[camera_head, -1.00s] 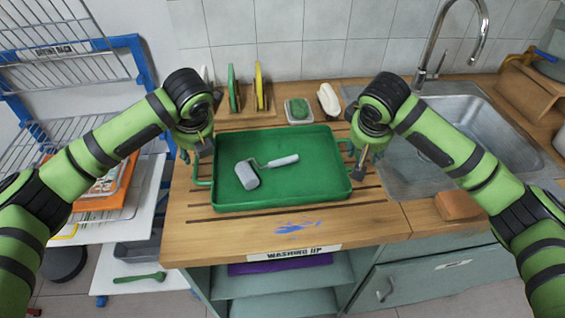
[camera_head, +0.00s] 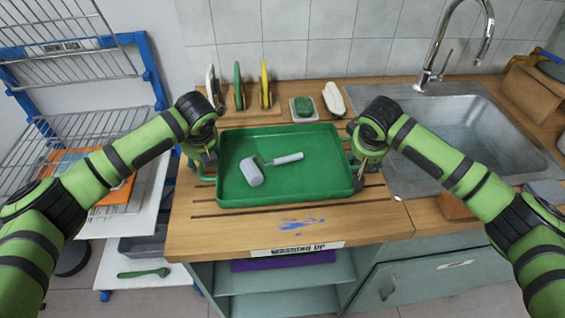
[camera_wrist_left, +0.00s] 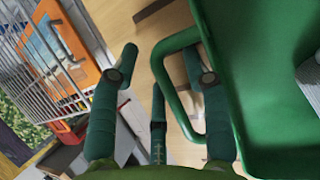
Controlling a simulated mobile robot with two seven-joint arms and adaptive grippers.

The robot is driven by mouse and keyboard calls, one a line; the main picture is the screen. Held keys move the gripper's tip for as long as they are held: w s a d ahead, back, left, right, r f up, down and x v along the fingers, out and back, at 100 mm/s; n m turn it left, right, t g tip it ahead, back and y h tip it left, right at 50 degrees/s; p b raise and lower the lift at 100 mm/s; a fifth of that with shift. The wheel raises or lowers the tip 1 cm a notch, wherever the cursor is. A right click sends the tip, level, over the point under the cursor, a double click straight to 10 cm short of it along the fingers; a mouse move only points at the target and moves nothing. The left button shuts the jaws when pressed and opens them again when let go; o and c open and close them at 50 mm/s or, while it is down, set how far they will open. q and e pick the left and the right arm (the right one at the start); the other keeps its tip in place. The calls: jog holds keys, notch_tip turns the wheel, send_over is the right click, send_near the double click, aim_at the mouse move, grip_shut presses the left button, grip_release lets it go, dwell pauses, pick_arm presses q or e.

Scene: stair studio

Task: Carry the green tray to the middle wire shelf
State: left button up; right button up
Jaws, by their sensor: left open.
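The green tray (camera_head: 285,195) lies flat on the wooden counter, with a paint roller (camera_head: 252,172) in it. My left gripper (camera_head: 205,168) is at the tray's left handle. In the left wrist view, my left gripper (camera_wrist_left: 160,75) is open, with the green handle (camera_wrist_left: 160,62) partly between its fingers. My right gripper (camera_head: 362,175) is at the tray's right end, beside the handle there; its jaws are too small to judge. The blue-framed rack at the left has an upper wire shelf (camera_head: 70,68) and a lower wire shelf (camera_head: 60,135), partly behind my left arm.
Upright boards (camera_head: 238,88) stand behind the tray, beside a green sponge (camera_head: 303,107) and a white object (camera_head: 333,98). The sink (camera_head: 470,130) with its tap is at the right. An orange item (camera_head: 110,190) lies on the rack's lower white shelf.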

pick_arm(q)
jog(key=shift+s, duration=0.1)
pick_arm(e)
jog(key=shift+s, duration=0.1)
pick_arm(q)
grip_shut()
pick_arm(e)
grip_shut()
pick_arm(q)
jog(key=shift+r, duration=0.2)
pick_arm(e)
jog(key=shift+r, duration=0.2)
